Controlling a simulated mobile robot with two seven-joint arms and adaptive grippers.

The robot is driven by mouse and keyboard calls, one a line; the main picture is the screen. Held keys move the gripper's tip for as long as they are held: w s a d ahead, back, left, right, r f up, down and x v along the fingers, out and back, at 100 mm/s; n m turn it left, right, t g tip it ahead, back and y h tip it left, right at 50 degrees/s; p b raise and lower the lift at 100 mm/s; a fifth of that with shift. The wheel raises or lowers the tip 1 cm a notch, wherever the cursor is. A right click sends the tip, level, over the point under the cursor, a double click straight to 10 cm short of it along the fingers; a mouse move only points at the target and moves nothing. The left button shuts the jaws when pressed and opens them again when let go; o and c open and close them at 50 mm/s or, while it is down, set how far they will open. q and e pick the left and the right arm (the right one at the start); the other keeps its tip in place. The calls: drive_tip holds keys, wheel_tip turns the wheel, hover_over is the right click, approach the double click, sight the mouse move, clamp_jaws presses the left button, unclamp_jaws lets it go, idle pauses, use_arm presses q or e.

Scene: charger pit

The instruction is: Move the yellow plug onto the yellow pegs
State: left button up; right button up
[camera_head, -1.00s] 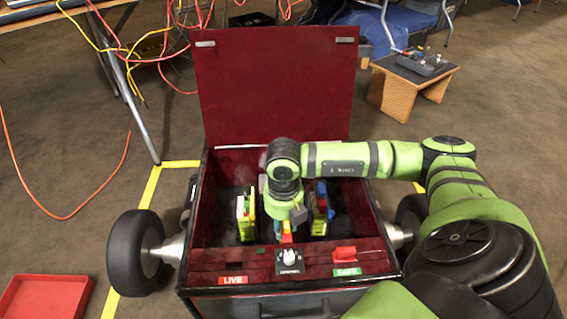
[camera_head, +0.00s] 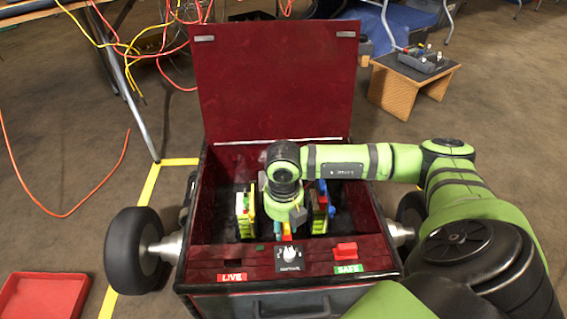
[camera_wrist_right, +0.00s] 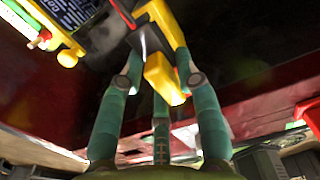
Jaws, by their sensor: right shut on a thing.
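My right gripper (camera_head: 283,229) reaches down into the open red box (camera_head: 210,259), between two upright units. In the right wrist view, its teal fingers (camera_wrist_right: 157,72) are shut on the yellow plug (camera_wrist_right: 158,70). The plug is tilted, and its upper end runs toward the top edge. In the head view the fingers and wrist mostly hide it. A unit with a round yellow peg-like knob (camera_wrist_right: 68,57) stands at upper left in the wrist view. I cannot tell whether the plug touches anything. My left gripper is not in view.
The left unit (camera_head: 244,217) and right unit (camera_head: 319,212) stand close on both sides of the gripper. The box's front ledge holds a dial (camera_head: 289,255) and a red block (camera_head: 345,250). The raised lid (camera_head: 275,80) stands behind. A red tray (camera_head: 45,285) lies on the floor.

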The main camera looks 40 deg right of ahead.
drive_tip(key=shift+f, duration=0.3)
drive_tip(key=o, duration=1.2)
drive_tip(key=shift+r, duration=0.15)
wheel_tip(320, 180, up, 12)
drive_tip(key=shift+f, duration=0.1)
